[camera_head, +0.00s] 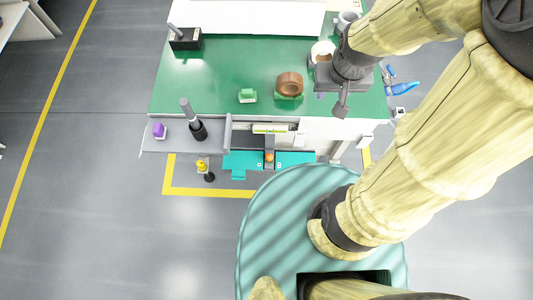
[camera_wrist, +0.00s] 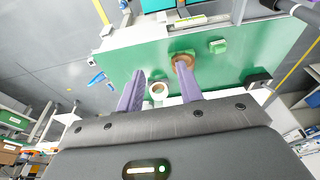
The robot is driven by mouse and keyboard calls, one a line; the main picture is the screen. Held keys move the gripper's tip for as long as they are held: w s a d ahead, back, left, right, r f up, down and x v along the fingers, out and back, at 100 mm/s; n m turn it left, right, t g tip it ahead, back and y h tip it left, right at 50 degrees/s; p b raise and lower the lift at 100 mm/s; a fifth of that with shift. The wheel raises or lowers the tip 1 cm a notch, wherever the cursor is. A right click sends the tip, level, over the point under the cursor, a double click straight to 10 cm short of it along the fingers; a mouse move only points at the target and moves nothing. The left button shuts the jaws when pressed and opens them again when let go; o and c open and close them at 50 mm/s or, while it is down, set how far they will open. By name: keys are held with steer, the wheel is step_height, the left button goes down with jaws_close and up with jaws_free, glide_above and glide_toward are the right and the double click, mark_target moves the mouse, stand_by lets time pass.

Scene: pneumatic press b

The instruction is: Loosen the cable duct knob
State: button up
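My gripper (camera_wrist: 160,68) is open and empty in the wrist view, its two purple fingers apart above the green tabletop. In the head view it is at the table's right end, mostly hidden by my wrist. I cannot tell for sure which part is the cable duct knob. A small orange knob (camera_head: 269,156) sits at the middle of the teal part on the table's front. A yellow knob-like piece (camera_head: 201,166) with a black part below it hangs under the grey side shelf to the left. Both are well away from my gripper.
The green tabletop (camera_head: 225,65) carries a brown tape roll (camera_head: 290,83), a green block (camera_head: 247,96), a white roll (camera_head: 322,52) and a black holder (camera_head: 185,39).

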mark_target(269, 157)
steer(key=shift+o, duration=0.4)
steer(key=shift+s+d, duration=0.2)
steer(key=shift+s, duration=0.05)
steer(key=o, duration=0.3)
steer(key=shift+s+f, duration=0.15)
steer(key=shift+s, duration=0.05)
steer(key=w+a+f+m+b, duration=0.2)
steer(key=a+f+b, duration=0.3)
steer(key=f+b, duration=0.8)
steer(key=w+a+f+m+t+h+b, duration=0.1)
steer(key=a+f+b, duration=0.5)
steer(key=f+b, duration=0.7)
steer(key=w+a+f+m+h+b, duration=0.1)
steer(key=a+f+b, duration=0.5)
steer(key=f+b, duration=0.7)
steer(key=shift+w+a+f+m, duration=0.1)
steer(key=shift+w+f+m, duration=0.25)
steer(key=shift+f, duration=2.25)
steer(key=shift+w+d+f+m, duration=0.15)
steer(key=shift+w+f, duration=0.3)
steer(key=shift+f, duration=2.1)
steer(key=shift+w+a+f+m, duration=0.15)
steer(key=shift+w+f+m, duration=0.2)
steer(key=shift+f, duration=2.25)
steer(key=shift+w, duration=0.1)
